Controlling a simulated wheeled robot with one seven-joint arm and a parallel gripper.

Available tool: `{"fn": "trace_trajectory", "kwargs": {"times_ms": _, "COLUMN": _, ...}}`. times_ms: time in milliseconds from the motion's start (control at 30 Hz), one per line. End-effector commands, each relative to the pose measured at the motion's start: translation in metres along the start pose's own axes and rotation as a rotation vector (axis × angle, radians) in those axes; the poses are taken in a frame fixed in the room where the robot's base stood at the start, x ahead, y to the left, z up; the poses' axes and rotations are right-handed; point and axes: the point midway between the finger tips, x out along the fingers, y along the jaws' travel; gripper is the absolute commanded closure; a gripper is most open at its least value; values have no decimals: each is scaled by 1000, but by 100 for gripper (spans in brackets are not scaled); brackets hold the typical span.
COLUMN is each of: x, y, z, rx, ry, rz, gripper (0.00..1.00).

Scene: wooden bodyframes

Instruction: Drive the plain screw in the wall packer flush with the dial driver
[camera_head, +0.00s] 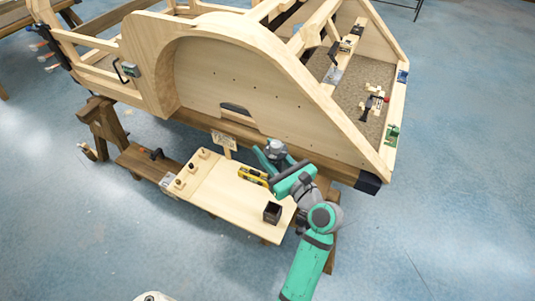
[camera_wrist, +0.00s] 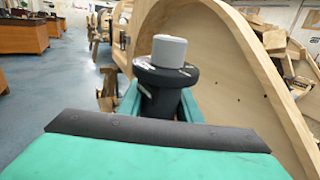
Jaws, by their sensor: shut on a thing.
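My gripper (camera_head: 268,158) is shut on an upright black tool with a grey cap, which I take to be the dial driver (camera_head: 275,147). In the wrist view the dial driver (camera_wrist: 160,75) stands between my two teal fingers, with a wide black collar with pale marks under the grey cap. The gripper is over the back right of the low workbench, close to the curved wooden wall. I cannot make out the plain screw or the wall packer in either view. The driver's lower end is hidden.
The low bench (camera_head: 215,190) carries a black open box (camera_head: 272,212), a yellow level (camera_head: 253,175) and several small knobbed pieces at left. The large wooden bodyframe (camera_head: 215,75) rises directly behind my gripper. Blue floor is clear in front and at right.

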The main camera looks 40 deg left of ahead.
Motion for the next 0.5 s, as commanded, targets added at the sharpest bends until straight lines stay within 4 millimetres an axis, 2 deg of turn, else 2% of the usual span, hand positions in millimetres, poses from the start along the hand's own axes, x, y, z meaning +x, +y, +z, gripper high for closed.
{"fn": "trace_trajectory", "kwargs": {"times_ms": 500, "x": 0, "y": 0, "z": 34, "rx": -3, "ry": -4, "rz": 0, "gripper": 97}}
